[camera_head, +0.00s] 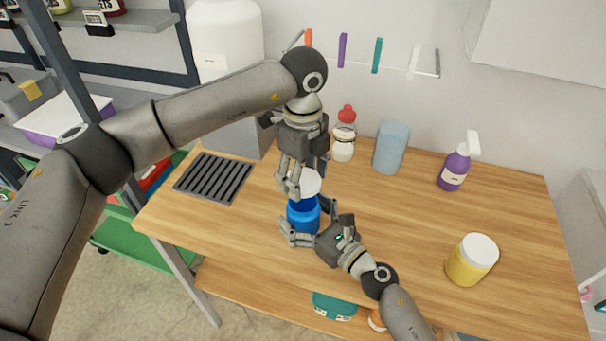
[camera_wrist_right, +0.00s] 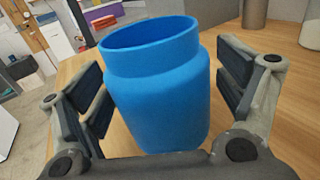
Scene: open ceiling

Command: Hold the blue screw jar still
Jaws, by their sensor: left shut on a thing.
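The blue screw jar (camera_head: 303,217) stands upright on the wooden table. Its open mouth shows in the right wrist view, where the jar (camera_wrist_right: 160,95) fills the middle. A white lid (camera_head: 309,183) is just above the jar in the head view, and my left gripper (camera_head: 290,188) is shut on it from above. My right gripper (camera_head: 308,222) is low at the table with its fingers on either side of the jar. In the right wrist view, narrow gaps show between the jar and the finger pads (camera_wrist_right: 165,95), so it looks open around the jar.
A yellow jar with a white lid (camera_head: 471,262) stands at the right. A purple spray bottle (camera_head: 454,171), a blue cup (camera_head: 391,148) and a red-capped bottle (camera_head: 344,140) stand at the back. A black grate (camera_head: 213,178) lies at the left. The table's right middle is clear.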

